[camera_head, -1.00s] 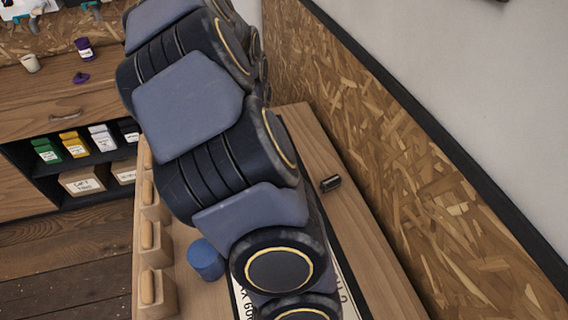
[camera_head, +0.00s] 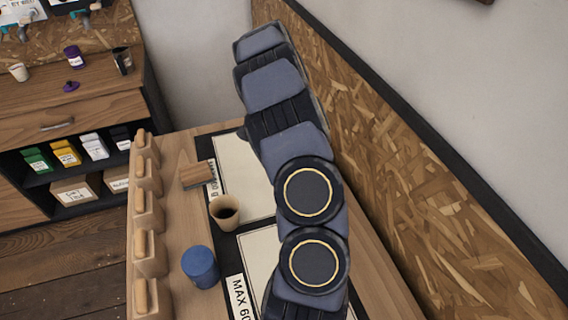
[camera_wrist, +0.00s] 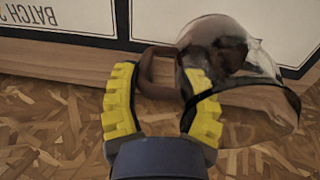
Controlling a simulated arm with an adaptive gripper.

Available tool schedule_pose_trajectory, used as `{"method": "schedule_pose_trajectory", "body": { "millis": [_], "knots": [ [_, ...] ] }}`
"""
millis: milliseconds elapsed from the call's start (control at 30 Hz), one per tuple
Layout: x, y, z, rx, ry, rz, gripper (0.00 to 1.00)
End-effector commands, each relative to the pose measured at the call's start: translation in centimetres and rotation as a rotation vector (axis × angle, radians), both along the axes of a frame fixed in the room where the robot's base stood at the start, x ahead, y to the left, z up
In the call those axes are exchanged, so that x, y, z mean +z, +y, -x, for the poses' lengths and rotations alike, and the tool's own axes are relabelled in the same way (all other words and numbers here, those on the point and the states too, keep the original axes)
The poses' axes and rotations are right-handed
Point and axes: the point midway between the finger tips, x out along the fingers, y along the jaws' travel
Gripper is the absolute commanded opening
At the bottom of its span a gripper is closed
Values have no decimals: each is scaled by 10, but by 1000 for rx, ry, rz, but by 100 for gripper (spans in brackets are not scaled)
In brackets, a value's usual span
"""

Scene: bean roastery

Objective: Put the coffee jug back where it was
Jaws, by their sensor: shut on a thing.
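The coffee jug (camera_wrist: 262,88) is a clear glass vessel with a dark band and something dark inside. It shows at the right of the wrist view and looks tilted. My gripper (camera_wrist: 160,82) has its yellow ribbed fingers shut on the jug's brown handle (camera_wrist: 148,72). The jug is beside the right finger, over the edge of the wooden table and near the chipboard. In the head view, my arm hides the gripper, and I cannot make out the jug there.
Wooden holders (camera_head: 149,217) line the left edge. The chipboard wall (camera_head: 420,170) is close on the right. A dark container (camera_head: 123,61) stands on the back counter.

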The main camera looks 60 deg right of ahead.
Motion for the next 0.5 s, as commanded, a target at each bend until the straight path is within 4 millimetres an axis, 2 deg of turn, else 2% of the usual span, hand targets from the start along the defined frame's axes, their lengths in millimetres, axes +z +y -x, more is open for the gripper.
{"method": "schedule_pose_trajectory", "body": {
  "millis": [133, 500],
  "knots": [
    [-20, -15, -7, 0, -2, -1, 13],
    [-40, -29, -14, -1, -1, -1, 13]
  ]
}}
